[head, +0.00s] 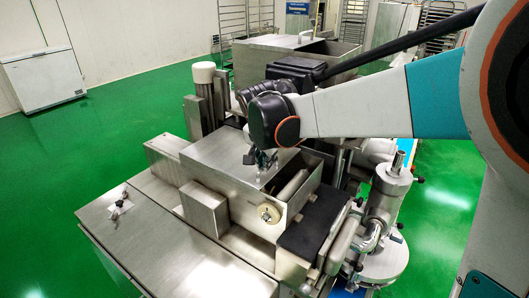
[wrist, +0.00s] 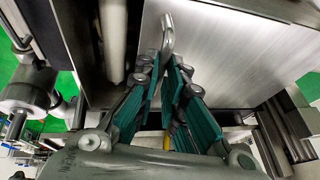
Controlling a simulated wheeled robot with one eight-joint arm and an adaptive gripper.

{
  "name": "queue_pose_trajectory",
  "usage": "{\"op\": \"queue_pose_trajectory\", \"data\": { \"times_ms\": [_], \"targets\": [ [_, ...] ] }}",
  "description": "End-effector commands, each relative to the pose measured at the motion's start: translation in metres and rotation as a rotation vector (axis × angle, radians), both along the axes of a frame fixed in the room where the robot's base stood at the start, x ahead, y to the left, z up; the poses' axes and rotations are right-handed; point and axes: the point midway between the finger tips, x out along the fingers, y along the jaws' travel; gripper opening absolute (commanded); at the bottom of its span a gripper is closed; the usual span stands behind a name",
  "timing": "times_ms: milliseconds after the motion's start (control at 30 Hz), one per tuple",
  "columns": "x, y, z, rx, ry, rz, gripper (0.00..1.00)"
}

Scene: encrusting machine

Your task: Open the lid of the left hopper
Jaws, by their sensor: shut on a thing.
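The near hopper (head: 240,203) is a steel box on the machine. Its flat steel lid (head: 222,158) covers the left part, and the right part is uncovered, showing a pale roller (head: 293,186) inside. In the wrist view the lid (wrist: 230,50) fills the upper right and a bent metal handle (wrist: 167,36) stands at its edge. My gripper (head: 262,160) is at the lid's right edge. In the wrist view its teal fingers (wrist: 171,62) are closed around the lower part of the handle. The lid looks flat, not raised. The exact contact is partly hidden by the fingers.
A second hopper with its own handled lid (head: 275,43) stands behind. A steel column with a valve (head: 392,185) stands to the right, and a dark pad (head: 314,220) lies in front of it. A flat steel table (head: 170,240) is at front left. A white chest freezer (head: 44,80) stands far left.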

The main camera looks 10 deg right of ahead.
Motion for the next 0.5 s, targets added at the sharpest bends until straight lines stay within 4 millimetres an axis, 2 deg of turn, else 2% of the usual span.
{"op": "queue_pose_trajectory", "data": {
  "times_ms": [33, 200, 500],
  "targets": [
    [0.011, 0.011, -0.001, 0.0, -0.002, 0.004, 0.0],
    [0.032, 0.032, 0.0, -0.001, -0.003, 0.002, 0.0],
    [0.038, 0.037, 0.0, -0.001, -0.003, 0.0, 0.0]
  ]
}}
